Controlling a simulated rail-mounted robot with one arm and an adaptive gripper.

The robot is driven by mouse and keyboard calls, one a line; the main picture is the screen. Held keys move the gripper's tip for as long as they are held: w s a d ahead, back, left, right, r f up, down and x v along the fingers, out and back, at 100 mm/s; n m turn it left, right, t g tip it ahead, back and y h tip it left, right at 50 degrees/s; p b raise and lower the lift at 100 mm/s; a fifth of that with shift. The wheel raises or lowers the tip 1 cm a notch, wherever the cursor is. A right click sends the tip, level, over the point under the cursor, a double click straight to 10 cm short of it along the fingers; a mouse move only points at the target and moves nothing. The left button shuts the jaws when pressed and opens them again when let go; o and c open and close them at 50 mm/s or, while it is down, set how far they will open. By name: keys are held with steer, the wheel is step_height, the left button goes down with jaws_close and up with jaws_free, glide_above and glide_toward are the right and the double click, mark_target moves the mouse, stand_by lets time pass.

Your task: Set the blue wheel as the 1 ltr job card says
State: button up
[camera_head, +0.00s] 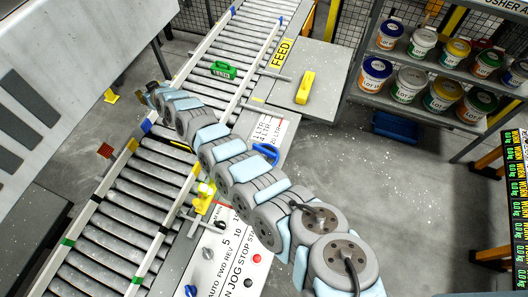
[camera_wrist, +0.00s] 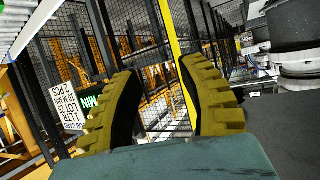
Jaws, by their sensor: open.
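A blue wheel-like part (camera_head: 265,152) sits beside a white scale plate (camera_head: 268,128) marked with 1 LTR and 4 LTR lines in the head view. My arm partly hides it, so its setting cannot be read. A white card (camera_wrist: 70,107) in the wrist view reads 1 LTR, LOT 25, 10 M MIN and 2 PCS, upside or tilted in the picture. My gripper (camera_wrist: 155,72) is open, with nothing between its yellow ribbed fingers. In the head view my gripper (camera_head: 149,92) is over the conveyor area at upper left, well apart from the blue part.
A roller conveyor (camera_head: 120,205) runs along the left, with a green block (camera_head: 223,69) on its far part. A yellow block (camera_head: 305,87) is on a grey plate. A control panel (camera_head: 232,255) with knobs is at the lower middle. A shelf (camera_head: 440,105) holds several pails.

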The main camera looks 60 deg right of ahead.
steer(key=s+d+f+n+g+y+b, duration=0.1)
steer(key=s+d+f+n+g, duration=0.2)
steer(key=s, duration=0.4)
steer(key=g+y+b, duration=0.3)
steer(key=g+b, duration=0.1)
steer(key=g, duration=0.5)
glide_above(264, 149)
step_height(264, 149, down, 7)
step_height(264, 149, down, 15)
steer(key=shift+a+r+b, duration=0.1)
steer(key=shift+r+b, duration=0.1)
steer(key=shift+b, duration=0.35)
steer(key=shift+s+f, duration=0.1)
steer(key=shift+f, duration=1)
jaws_close()
